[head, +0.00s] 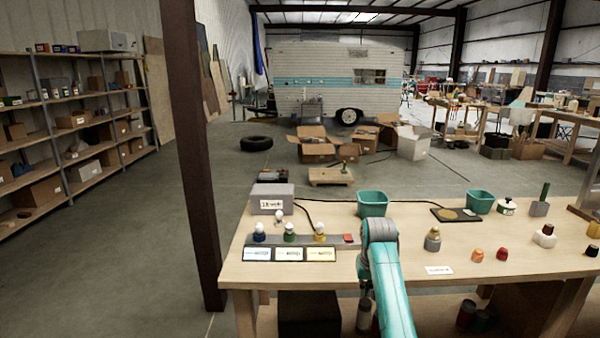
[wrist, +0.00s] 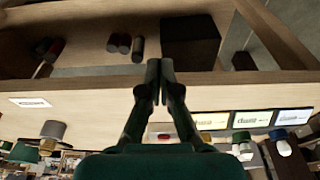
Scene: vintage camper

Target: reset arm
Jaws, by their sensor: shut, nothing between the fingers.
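My gripper (wrist: 160,68) is shut and empty in the wrist view, with its two dark fingers side by side. It points at the front edge of the wooden workbench (wrist: 95,95), which appears upside down there. In the head view my teal arm (head: 388,285) reaches up from the bottom edge to a grey joint over the bench (head: 460,285). The gripper itself cannot be made out in that view.
Cans (wrist: 122,43) and a dark box (wrist: 190,42) sit underneath.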

